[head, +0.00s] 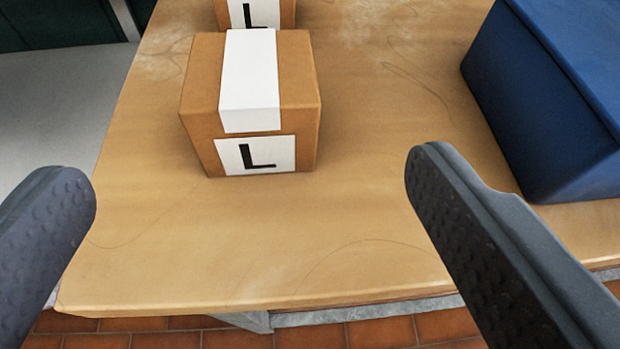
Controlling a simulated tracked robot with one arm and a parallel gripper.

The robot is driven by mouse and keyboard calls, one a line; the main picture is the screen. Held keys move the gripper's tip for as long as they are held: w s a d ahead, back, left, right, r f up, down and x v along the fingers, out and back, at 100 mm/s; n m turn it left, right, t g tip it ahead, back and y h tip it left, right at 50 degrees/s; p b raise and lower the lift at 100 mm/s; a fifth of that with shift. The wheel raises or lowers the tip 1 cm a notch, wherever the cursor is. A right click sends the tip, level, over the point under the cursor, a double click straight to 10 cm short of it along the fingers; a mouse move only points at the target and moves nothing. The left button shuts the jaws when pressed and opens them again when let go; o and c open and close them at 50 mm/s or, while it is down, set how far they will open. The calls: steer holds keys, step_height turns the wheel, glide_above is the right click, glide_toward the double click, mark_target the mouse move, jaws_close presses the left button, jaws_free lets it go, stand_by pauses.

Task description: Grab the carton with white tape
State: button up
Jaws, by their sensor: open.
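The carton with white tape (208,92) is a brown box standing upright on the wooden table (200,260). A broad white tape strip runs over its top, and a white label with a black "L" is on its front face. My gripper (248,190) is open and empty, one finger at the left edge of the view and one at the right. The carton lies beyond the fingertips, between them in the picture, and neither finger appears to touch it.
A second brown carton (230,16) with an "L" label stands just behind, cut off by the top edge. A large blue box (540,110) stands at the right. The table's front edge is near, with tiled floor (380,332) below. The tabletop before the carton is clear.

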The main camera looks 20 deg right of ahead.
mark_target(254, 67)
steer(key=b+x, duration=0.1)
steer(key=x, duration=0.6)
steer(key=shift+w+d+f, duration=0.15)
steer(key=shift+w+f, duration=0.1)
steer(key=shift+w+d, duration=0.15)
steer(key=shift+w, duration=0.2)
steer(key=shift+a+b+x, duration=0.1)
steer(key=shift+b+x, duration=0.2)
steer(key=shift+x, duration=1.05)
steer(key=shift+a+b+x, duration=0.15)
steer(key=shift+b+x, duration=0.15)
steer(key=shift+x, duration=1)
steer(key=c, duration=1.2)
